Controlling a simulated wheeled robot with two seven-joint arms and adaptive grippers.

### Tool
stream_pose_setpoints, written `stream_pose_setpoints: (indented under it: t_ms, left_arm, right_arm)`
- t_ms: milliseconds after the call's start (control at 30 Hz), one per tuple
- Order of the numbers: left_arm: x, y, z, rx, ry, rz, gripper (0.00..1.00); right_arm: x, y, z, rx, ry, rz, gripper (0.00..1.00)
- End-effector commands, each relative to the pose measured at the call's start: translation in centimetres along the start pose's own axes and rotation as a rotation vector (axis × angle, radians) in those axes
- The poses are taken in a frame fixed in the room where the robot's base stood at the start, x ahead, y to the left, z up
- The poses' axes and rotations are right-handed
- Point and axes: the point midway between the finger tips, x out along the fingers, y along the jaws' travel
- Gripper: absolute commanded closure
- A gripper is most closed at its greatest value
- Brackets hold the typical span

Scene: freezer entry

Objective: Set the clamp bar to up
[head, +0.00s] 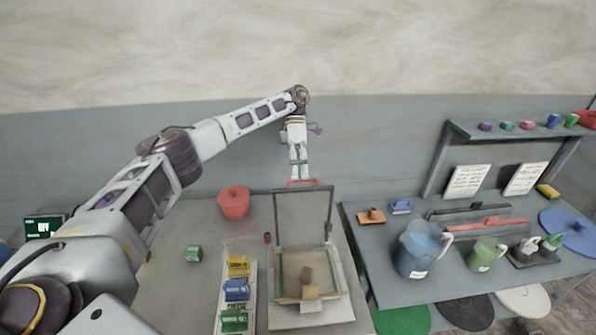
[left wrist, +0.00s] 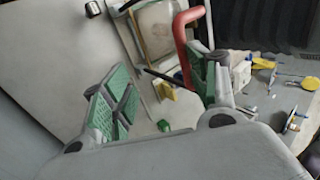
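The clamp bar is a thin dark frame (head: 275,216) with a red handle (head: 302,183) along its top. It stands raised, close to upright, over a shallow tray-like fixture (head: 343,283) on the left table. My left gripper (head: 300,176) points down just above the red handle. In the left wrist view the gripper's green-padded fingers (left wrist: 163,85) are spread apart with nothing held between them. The red handle (left wrist: 186,40) shows close to the right-hand finger; I cannot tell whether they touch. My right gripper is not in view.
A red pot (head: 233,203) stands left of the fixture. Yellow, blue and green small boxes (head: 236,291) lie in a row to its left. A blue jug (head: 417,250), a green jug (head: 485,255) and a shelf stand on the right table.

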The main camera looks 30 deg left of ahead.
Motion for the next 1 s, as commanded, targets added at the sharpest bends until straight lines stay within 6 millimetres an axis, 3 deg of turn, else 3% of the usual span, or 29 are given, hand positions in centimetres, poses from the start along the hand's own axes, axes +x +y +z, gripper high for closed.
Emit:
stream_pose_setpoints:
  t_ms: [33,333,1000]
  left_arm:
    - [1.0,0.6,-0.1,-0.009,0.009,-0.002,0.60]
    - [0.5,0.6,-0.1,-0.011,0.009,-0.001,0.66]
    - [-3.4,0.0,0.0,-0.003,0.004,-0.001,0.68]
  right_arm:
    - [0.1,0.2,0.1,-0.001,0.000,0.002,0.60]
    - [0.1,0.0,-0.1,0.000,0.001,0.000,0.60]
    - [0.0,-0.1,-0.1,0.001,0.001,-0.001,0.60]
